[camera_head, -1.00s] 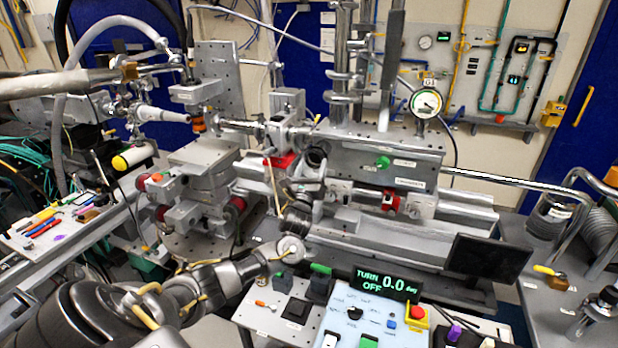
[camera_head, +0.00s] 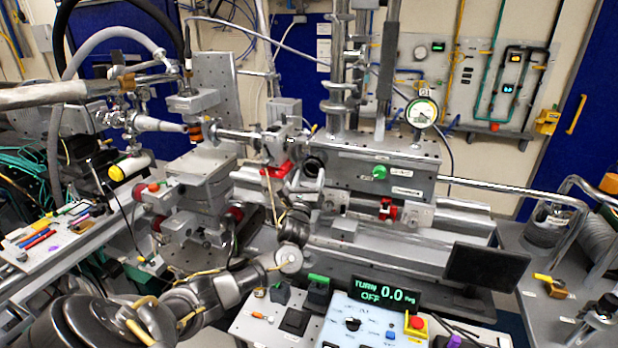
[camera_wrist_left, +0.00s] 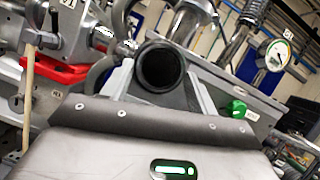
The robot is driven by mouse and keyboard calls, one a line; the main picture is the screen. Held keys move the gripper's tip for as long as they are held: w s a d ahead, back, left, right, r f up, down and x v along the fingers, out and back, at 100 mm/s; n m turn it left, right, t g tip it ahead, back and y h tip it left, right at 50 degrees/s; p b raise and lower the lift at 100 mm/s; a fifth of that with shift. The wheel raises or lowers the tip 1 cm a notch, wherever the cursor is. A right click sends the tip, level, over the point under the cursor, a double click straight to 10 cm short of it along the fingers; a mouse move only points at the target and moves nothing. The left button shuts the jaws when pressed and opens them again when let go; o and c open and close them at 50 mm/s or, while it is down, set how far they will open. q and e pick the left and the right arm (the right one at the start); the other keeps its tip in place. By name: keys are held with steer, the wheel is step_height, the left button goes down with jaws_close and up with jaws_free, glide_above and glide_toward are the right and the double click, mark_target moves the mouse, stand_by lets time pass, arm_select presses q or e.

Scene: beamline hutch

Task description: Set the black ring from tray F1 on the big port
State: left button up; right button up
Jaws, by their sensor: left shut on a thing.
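My left gripper (camera_head: 307,182) reaches up from the lower left to the front of the grey instrument in the head view. It is shut on the black ring, a dark round piece between the two grey fingers in the left wrist view (camera_wrist_left: 160,67). In the head view the ring (camera_head: 314,164) is small and partly blocked by the fingers. A grey metal tube (camera_wrist_left: 193,20) shows just behind the ring in the wrist view. I cannot tell whether the ring touches the port, which I cannot make out clearly. My right gripper is not in view.
A red clamp piece (camera_head: 277,169) is close left of the gripper. A round gauge (camera_head: 421,112) and a green knob (camera_head: 379,172) are to the right. A control panel (camera_head: 365,318) and a dark screen (camera_head: 483,268) stand in front. A tray of tools (camera_head: 40,262) is at the left.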

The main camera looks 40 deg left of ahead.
arm_select(q)
steer(key=shift+w+a, duration=0.1)
steer(key=shift+w, duration=0.25)
stand_by(0.5)
steer(key=o, duration=1)
steer(key=shift+s+d+f+b, duration=0.2)
steer(key=shift+s+f+b, duration=0.15)
steer(key=shift+b, duration=0.15)
steer(key=b+v, duration=0.2)
steer(key=v, duration=0.7)
steer(key=shift+s+d+b, duration=0.2)
steer(key=shift+s+b, duration=0.2)
